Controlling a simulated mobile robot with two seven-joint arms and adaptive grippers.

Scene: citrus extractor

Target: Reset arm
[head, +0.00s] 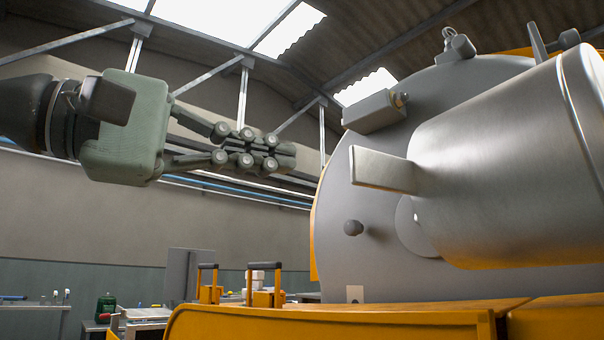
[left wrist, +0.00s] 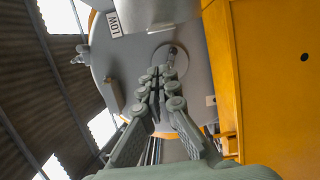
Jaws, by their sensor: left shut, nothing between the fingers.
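My left gripper (head: 282,152) comes in from the left in the head view, raised in the air and pointing right. Its fingers are shut with nothing between them. In the left wrist view my left gripper (left wrist: 157,85) also shows closed, in front of the extractor's grey face. The citrus extractor has a large round grey plate (head: 375,270) and a silver metal drum (head: 500,150). In the head view the fingertips end a little left of the plate's edge, apparently apart from it. My right gripper is in neither view.
The yellow machine base (head: 330,322) fills the bottom. Yellow clamps with dark handles (head: 264,285) stand on its left. Open air lies below my left gripper.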

